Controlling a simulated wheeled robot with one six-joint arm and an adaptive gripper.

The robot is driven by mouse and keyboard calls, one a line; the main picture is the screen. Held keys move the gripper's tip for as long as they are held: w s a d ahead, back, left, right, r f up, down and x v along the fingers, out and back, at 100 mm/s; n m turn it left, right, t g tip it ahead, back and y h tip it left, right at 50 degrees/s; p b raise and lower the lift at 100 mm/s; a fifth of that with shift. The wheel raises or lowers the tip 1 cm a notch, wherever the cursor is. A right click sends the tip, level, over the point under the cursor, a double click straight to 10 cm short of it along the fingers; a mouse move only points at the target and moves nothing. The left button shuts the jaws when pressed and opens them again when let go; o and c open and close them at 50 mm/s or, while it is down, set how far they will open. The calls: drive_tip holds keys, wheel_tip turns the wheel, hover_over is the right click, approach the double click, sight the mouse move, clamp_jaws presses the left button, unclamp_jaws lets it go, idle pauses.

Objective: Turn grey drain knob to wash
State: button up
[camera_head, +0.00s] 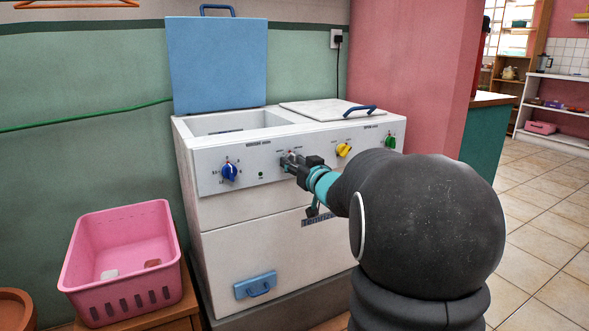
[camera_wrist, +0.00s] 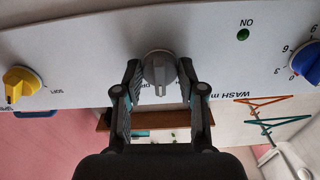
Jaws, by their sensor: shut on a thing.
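The grey drain knob (camera_wrist: 159,68) is on the white front panel of a twin-tub washer. In the wrist view, where the panel appears upside down, its grip ridge runs about vertically, beside partly hidden lettering. My gripper (camera_wrist: 160,78) is shut on the knob, one finger on each side. In the head view, my gripper (camera_head: 292,163) reaches the panel and mostly covers the knob. The printed position marks near the knob are mostly hidden or too small to read.
On the panel, a blue knob (camera_head: 229,172) is left of my gripper; a yellow knob (camera_head: 344,150) and green knob (camera_head: 390,141) are right. A blue lid (camera_head: 216,62) stands open behind. A pink basket (camera_head: 88,278) stands at left. Tiled floor lies open at right.

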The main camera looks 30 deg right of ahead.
drive_tip(key=n+b, duration=0.1)
drive_tip(key=n, duration=0.3)
drive_tip(key=shift+n, duration=0.3)
drive_tip(key=n, duration=0.4)
drive_tip(key=shift+n, duration=0.4)
drive_tip(key=o, duration=1.1)
drive_tip(key=shift+o, duration=0.2)
drive_tip(key=s, duration=1.2)
drive_tip(key=shift+d, duration=0.25)
